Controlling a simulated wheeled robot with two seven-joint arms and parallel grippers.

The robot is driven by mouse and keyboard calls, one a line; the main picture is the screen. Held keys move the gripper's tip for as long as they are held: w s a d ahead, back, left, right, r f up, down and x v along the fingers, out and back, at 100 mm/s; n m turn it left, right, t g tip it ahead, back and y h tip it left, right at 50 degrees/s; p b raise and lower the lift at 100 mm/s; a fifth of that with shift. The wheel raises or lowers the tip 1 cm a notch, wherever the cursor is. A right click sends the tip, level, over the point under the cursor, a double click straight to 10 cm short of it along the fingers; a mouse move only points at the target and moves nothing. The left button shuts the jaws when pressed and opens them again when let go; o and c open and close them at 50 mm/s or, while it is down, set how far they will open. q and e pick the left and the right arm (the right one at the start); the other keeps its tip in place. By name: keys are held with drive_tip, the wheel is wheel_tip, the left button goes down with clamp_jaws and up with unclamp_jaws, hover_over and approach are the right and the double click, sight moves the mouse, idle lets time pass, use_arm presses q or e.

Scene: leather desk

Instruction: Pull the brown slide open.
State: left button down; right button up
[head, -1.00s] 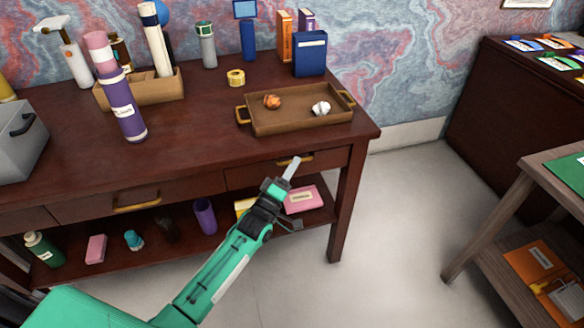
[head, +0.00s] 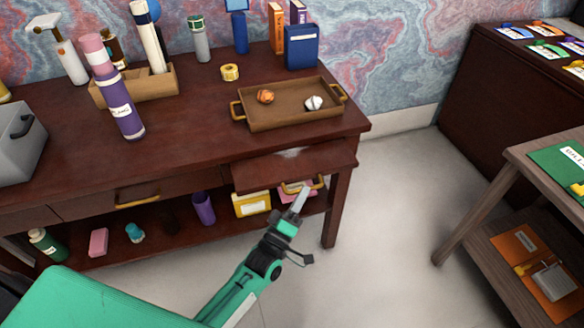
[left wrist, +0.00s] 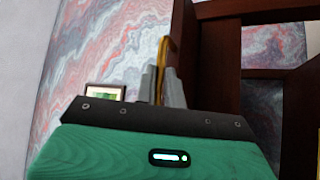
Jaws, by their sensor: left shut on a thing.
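The brown slide (head: 258,177) is the right-hand drawer under the desk top, and it stands partly out from the desk. Its brass handle (head: 315,183) is at the front. My right gripper is not in view.
A tray (head: 275,121) with two small crumpled balls sits on the desk (head: 190,145) above the drawer. A second, closed drawer (head: 100,203) is to the left. A lower shelf holds several items. Open floor (head: 390,220) lies right of the desk leg.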

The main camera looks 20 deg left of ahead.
use_arm(q)
drive_tip(key=s+d+p, duration=0.2)
drive_tip(key=s+d, duration=0.8)
drive_tip(key=s, duration=0.5)
drive_tip(key=shift+p, duration=0.35)
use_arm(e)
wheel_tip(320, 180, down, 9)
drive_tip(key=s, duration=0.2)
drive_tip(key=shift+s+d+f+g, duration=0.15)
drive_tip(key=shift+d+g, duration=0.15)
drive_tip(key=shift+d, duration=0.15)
use_arm(q)
drive_tip(key=shift+f, duration=0.1)
drive_tip(key=c, duration=1.5)
unclamp_jaws()
drive_tip(key=b+v, duration=0.2)
drive_tip(key=v, duration=1.1)
drive_tip(key=shift+s, duration=0.35)
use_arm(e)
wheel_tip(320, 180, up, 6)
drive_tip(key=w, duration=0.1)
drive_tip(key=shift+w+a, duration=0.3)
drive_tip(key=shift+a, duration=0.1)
use_arm(q)
drive_tip(key=shift+w+a+f, duration=0.1)
drive_tip(key=shift+f, duration=0.1)
